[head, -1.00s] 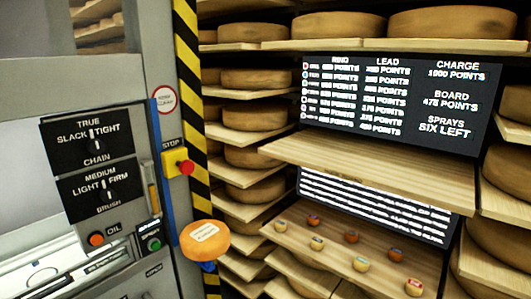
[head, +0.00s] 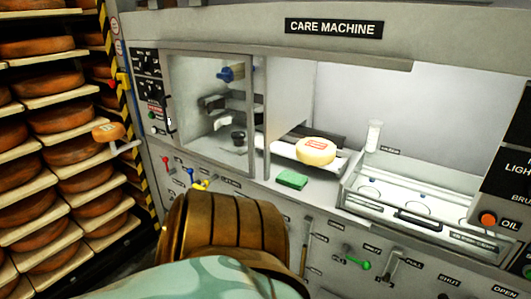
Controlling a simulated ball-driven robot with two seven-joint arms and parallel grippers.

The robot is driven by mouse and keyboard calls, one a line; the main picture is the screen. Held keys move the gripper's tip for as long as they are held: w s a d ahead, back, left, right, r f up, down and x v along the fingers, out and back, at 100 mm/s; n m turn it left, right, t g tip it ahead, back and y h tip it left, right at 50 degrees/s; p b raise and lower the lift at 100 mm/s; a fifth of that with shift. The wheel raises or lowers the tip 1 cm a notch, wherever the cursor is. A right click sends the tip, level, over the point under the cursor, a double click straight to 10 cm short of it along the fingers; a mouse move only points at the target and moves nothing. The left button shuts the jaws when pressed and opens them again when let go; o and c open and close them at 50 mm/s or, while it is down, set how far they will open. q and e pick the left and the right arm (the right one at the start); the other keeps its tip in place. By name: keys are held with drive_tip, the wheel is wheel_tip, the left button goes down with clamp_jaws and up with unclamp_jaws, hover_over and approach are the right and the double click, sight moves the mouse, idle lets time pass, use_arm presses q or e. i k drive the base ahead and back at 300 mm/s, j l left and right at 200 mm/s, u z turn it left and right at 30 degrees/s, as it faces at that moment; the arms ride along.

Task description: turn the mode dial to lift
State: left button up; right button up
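The care machine (head: 335,28) fills most of the head view. Small black dial panels (head: 147,62) with a few controls sit at its left end, beside the striped post. Their lettering is too small to read, so I cannot tell which dial is the mode dial or where it points. Part of another black panel (head: 510,165), with words beginning "LIGH" and "BRU", is cut off at the right edge. Neither gripper is in view. A ribbed brown shape with a pale green patterned part, seemingly my own arm, hides some of the lower front.
A cheese wheel (head: 316,151) rests inside the machine, with a green block (head: 291,180) in front. Red, blue and yellow levers (head: 193,172) stick out below the left window. A green-knobbed lever (head: 356,260) is lower down. Cheese shelves (head: 60,172) stand at the left.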

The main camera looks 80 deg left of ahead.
sight(142, 65)
drive_tip(key=u, duration=2.6)
drive_tip(key=i+j+z, duration=0.25)
drive_tip(key=i+j, duration=0.7)
drive_tip(key=i, duration=0.05)
